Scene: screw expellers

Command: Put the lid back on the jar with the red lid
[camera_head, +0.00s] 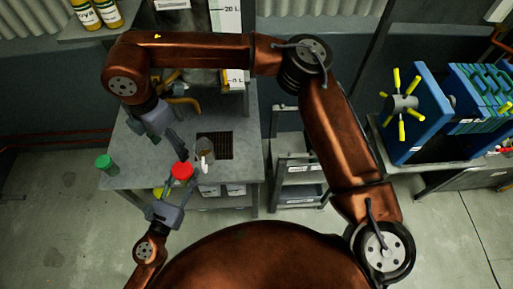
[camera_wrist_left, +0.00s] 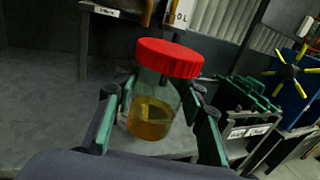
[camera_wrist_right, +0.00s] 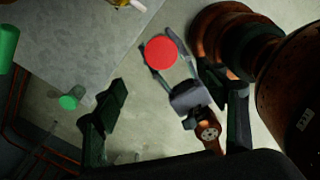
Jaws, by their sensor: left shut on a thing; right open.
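The jar (camera_wrist_left: 152,118) is clear glass with amber liquid in its lower part. The red lid (camera_wrist_left: 170,58) sits on its mouth; I cannot tell whether it is screwed down. My left gripper (camera_wrist_left: 160,125) is shut on the jar, with one finger on each side. The red lid shows in the head view (camera_head: 182,171) at the table's front edge and from above in the right wrist view (camera_wrist_right: 160,52). My right gripper (camera_wrist_right: 170,115) is open and empty, apart from the lid. In the head view my right gripper (camera_head: 176,150) is just behind the lid.
A small container (camera_head: 205,150) with a white part stands by the dark grate (camera_head: 222,147). Machinery stands at the table's back. Blue filter equipment (camera_head: 415,110) is at the right.

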